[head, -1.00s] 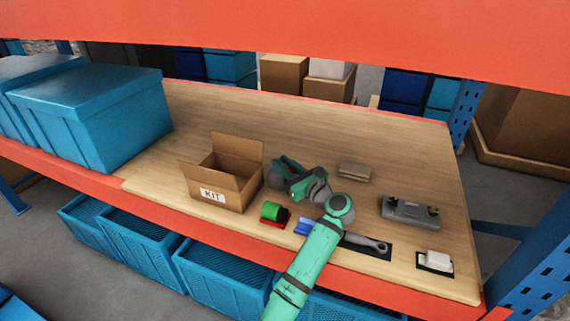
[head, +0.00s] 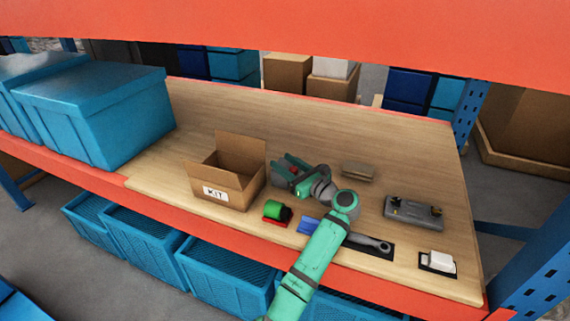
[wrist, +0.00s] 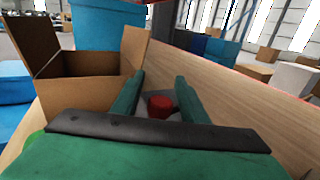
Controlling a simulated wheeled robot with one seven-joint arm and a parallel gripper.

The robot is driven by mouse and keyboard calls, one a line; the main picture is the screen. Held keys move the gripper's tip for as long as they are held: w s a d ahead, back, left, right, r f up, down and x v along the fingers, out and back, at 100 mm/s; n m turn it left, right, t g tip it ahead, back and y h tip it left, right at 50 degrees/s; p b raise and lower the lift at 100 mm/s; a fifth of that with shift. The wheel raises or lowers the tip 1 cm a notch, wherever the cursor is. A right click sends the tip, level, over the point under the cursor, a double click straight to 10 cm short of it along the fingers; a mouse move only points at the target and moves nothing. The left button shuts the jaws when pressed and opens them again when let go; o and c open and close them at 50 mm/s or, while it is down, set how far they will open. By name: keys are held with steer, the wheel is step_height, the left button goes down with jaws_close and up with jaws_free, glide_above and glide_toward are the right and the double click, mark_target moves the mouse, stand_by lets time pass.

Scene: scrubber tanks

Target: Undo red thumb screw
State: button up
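The red thumb screw (wrist: 160,105) shows in the wrist view as a round red knob between my gripper's two fingers, with a grey surface around it. A gap shows between the knob and each finger. My gripper (wrist: 160,78) is open, with its green fingers apart. In the head view my gripper (head: 284,168) is low over the wooden bench, just right of the cardboard kit box. The arm and fingers hide most of what lies under it there.
The open box marked KIT (head: 226,184) stands close left of my gripper. A green and red item (head: 276,211), a blue item (head: 308,225), a wrench (head: 371,243), a grey unit (head: 414,211), a white piece (head: 438,261) and a brown block (head: 358,171) lie around. An orange beam (head: 300,35) crosses above.

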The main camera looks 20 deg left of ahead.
mark_target(296, 171)
steer(key=shift+d, duration=0.15)
steer(key=v, duration=1)
steer(key=shift+s+d, duration=0.2)
steer(key=shift+d, duration=0.05)
